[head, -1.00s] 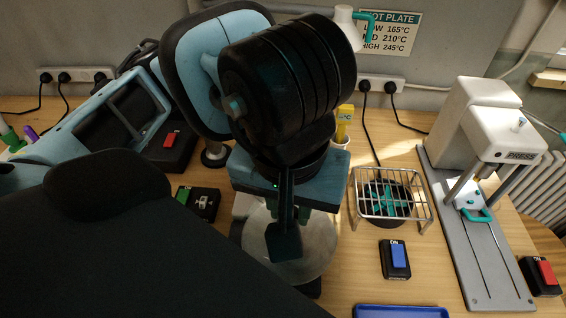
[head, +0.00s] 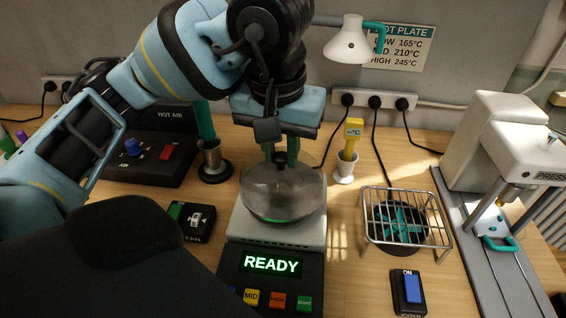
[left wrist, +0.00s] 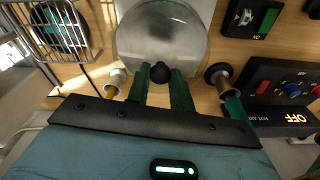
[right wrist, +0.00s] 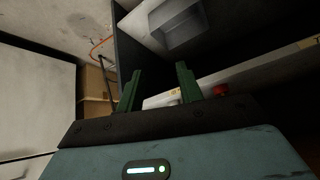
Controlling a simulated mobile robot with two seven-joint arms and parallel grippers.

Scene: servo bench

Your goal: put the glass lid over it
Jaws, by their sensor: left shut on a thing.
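The glass lid (head: 283,188) is a clear grey dome with a dark knob. In the head view it is over the pale top of the hot plate (head: 236,226), whose front display reads READY. My left gripper (head: 280,156) is above the lid, shut on its knob; in the left wrist view the green fingers (left wrist: 160,88) flank the black knob (left wrist: 160,72). A green line shows through the lid's lower edge; I cannot tell what is under it, or whether the rim touches the plate. My right gripper (right wrist: 158,88) is open and empty in the right wrist view.
A wire stand over a fan (head: 405,220) and a blue switch (head: 409,290) are right of the plate. A yellow thermometer (head: 352,135) in a white cup stands behind. The hot-air unit (head: 150,150), a metal holder (head: 213,160) and the fan switch (head: 190,220) are left. A press (head: 510,140) stands far right.

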